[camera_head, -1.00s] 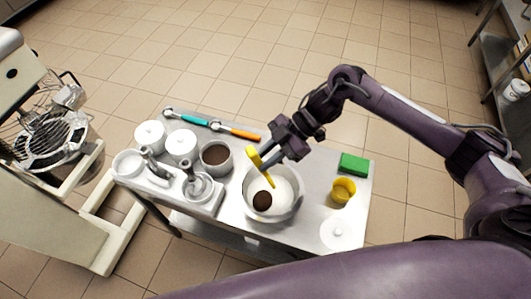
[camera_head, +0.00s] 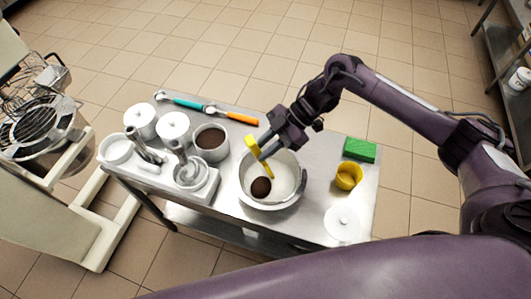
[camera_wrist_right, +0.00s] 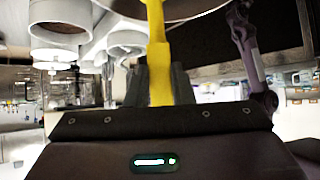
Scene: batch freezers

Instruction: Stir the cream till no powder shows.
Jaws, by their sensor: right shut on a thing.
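A metal bowl (camera_head: 302,188) of white cream (camera_head: 287,177) stands on the steel table, with a round dark brown patch of powder (camera_head: 261,187) on the cream. My right gripper (camera_head: 264,152) is above the bowl's far rim, shut on a yellow spatula (camera_head: 250,144). The spatula slants down into the bowl, its lower end near the powder; I cannot tell how deep it reaches. In the right wrist view the yellow handle (camera_wrist_right: 157,70) stands between the fingers, and part of the bowl (camera_wrist_right: 190,8) shows at the top. My left gripper is not in view.
Left of the bowl are a pot of brown contents (camera_head: 211,142), white-lidded tubs (camera_head: 174,127) and a tray with metal tools (camera_head: 205,190). Right of it are a yellow cup (camera_head: 349,176), a green sponge (camera_head: 360,149) and a white lid (camera_head: 342,223). Teal and orange-handled tools lie behind.

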